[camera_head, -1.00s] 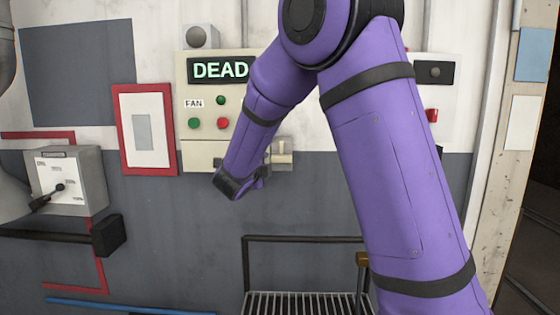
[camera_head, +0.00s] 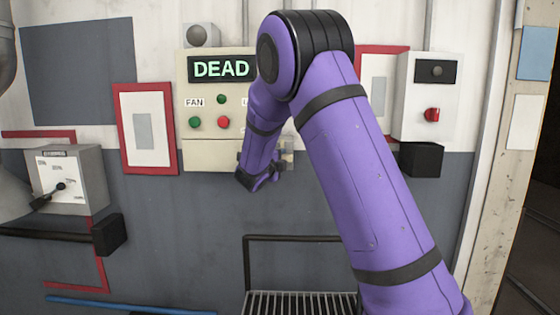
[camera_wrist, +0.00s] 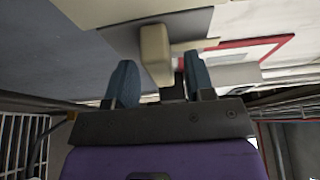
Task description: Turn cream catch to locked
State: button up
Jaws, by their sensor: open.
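The cream catch (camera_wrist: 154,48) is a blocky cream handle on a grey plate. In the wrist view it stands between the two blue fingers of my gripper (camera_wrist: 158,68), with a gap showing on each side. My gripper is open and holds nothing. In the head view my gripper (camera_head: 262,182) is at the lower right of the cream control panel (camera_head: 210,155), and my arm hides most of the catch. I cannot read any locked mark.
The panel has a lit DEAD display (camera_head: 220,69) and green and red buttons. A grey lever box (camera_head: 75,180) is at the left. A white box with a red knob (camera_head: 432,114) is at the right. A black rail (camera_head: 300,238) stands below.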

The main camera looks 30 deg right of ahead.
jog(key=shift+w+d, duration=0.2)
jog(key=shift+d, duration=0.1)
grip_shut()
